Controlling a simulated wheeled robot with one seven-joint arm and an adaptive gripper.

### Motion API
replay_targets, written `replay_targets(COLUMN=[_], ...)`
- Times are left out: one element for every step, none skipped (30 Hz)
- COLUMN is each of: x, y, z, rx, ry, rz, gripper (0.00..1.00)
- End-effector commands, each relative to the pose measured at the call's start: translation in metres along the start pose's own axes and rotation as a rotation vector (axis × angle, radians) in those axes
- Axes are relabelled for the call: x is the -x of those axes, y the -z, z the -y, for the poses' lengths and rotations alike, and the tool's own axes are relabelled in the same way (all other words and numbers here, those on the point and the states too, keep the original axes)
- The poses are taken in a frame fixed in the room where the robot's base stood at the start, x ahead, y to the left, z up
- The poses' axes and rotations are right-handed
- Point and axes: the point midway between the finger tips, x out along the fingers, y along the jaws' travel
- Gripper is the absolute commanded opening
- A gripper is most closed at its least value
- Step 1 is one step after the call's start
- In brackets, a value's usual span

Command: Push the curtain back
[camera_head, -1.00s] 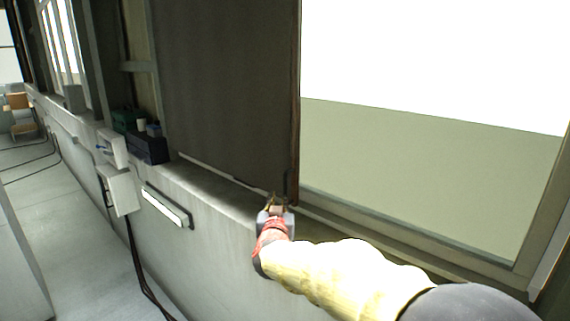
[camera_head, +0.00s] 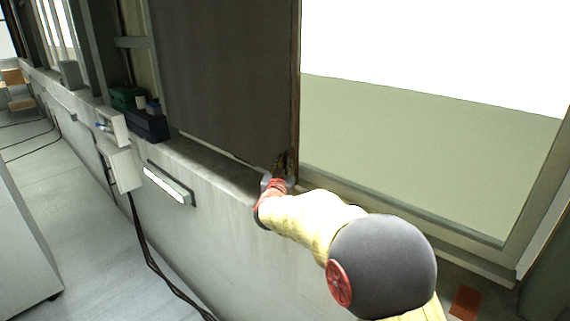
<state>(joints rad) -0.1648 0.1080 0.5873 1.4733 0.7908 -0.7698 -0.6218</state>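The curtain (camera_head: 218,75) is a dark grey-brown panel hanging over the left part of the window, its lower edge just above the sill. Its right edge (camera_head: 295,90) is a brown vertical border beside the bare pane. My gripper (camera_head: 281,162) is at the lower right corner of the curtain, in front of or touching that edge. The fingers are small and dark against the curtain, so I cannot tell whether they are open, shut or holding the edge.
The window pane (camera_head: 430,140) is uncovered right of the curtain. On the sill to the left stand a dark blue box (camera_head: 146,124) and a green box (camera_head: 126,98). Wall boxes (camera_head: 121,166), a strip light (camera_head: 168,185) and black cables (camera_head: 145,240) are on the wall below.

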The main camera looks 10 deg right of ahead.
Motion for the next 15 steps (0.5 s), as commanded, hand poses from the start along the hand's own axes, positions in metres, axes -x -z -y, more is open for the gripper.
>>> replay_targets(x=[-0.0003, -0.0003, -0.0002, -0.0002, -0.0001, -0.0001, -0.0001, -0.0001, 0.0, 0.0, 0.0, 0.0, 0.0, 0.0, 0.0001], y=[0.0, 0.0, -0.0001, 0.0, 0.0, -0.0001, 0.0, -0.0001, -0.0001, 0.0, -0.0001, -0.0001, -0.0001, -0.0001, -0.0001], z=[-0.0001, 0.0, -0.0001, -0.0001, -0.0001, -0.0001, -0.0001, -0.0001, -0.0001, -0.0001, -0.0001, -0.0001, 0.0, 0.0, 0.0], rx=[0.0, 0.0, 0.0, 0.0, 0.0, 0.0, 0.0, 0.0, 0.0, 0.0, 0.0, 0.0, 0.0, 0.0, 0.0], ry=[0.0, 0.0, 0.0, 0.0, 0.0, 0.0, 0.0, 0.0, 0.0, 0.0, 0.0, 0.0, 0.0, 0.0, 0.0], rz=[0.0, 0.0, 0.0, 0.0, 0.0, 0.0, 0.0, 0.0, 0.0, 0.0, 0.0, 0.0, 0.0, 0.0, 0.0], gripper=[0.15, 0.15, 0.15, 0.15, 0.15, 0.15, 0.13, 0.11, 0.09, 0.07, 0.06, 0.04, 0.02, 0.0, 0.0])
